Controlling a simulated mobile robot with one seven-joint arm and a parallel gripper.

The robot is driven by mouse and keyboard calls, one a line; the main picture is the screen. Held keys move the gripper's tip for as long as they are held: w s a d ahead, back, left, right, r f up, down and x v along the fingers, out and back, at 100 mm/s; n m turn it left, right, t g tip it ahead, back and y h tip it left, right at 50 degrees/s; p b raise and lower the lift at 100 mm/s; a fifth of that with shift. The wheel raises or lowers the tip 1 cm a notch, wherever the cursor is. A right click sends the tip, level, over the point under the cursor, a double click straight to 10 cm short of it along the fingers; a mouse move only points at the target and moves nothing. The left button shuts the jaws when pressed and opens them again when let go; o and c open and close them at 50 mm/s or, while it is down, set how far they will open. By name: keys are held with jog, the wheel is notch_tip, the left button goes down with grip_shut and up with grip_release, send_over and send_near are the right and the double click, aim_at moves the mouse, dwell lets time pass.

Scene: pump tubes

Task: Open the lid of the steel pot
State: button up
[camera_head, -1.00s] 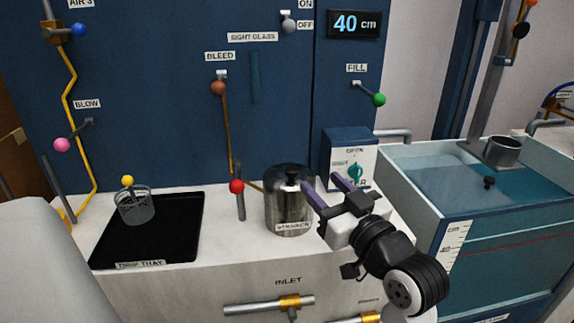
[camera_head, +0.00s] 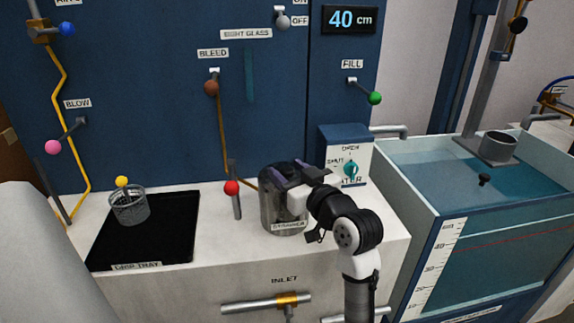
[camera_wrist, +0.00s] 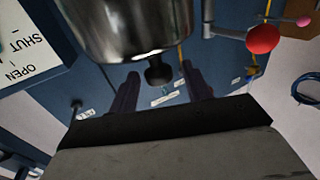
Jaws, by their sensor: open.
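The steel pot (camera_head: 268,208), labelled as a strainer, stands on the white counter, its lid partly hidden behind my gripper (camera_head: 286,172). My gripper's purple fingers are spread over the pot's top. In the wrist view, which is turned upside down, the pot (camera_wrist: 130,28) fills the top middle and its dark lid knob (camera_wrist: 158,73) shows between the two open fingers of my gripper (camera_wrist: 160,78). The fingers appear apart from the knob, with a gap on each side. The lid appears to be on the pot.
A red-knobbed lever (camera_head: 232,188) stands just left of the pot. A black drip tray (camera_head: 165,225) with a mesh basket (camera_head: 130,206) lies farther left. A water selector box (camera_head: 345,155) is behind right, and a water tank (camera_head: 450,200) stands at right.

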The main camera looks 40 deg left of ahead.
jog(key=shift+w+a, duration=0.2)
jog(key=shift+a, duration=0.4)
grip_shut()
jog(key=shift+r, duration=0.1)
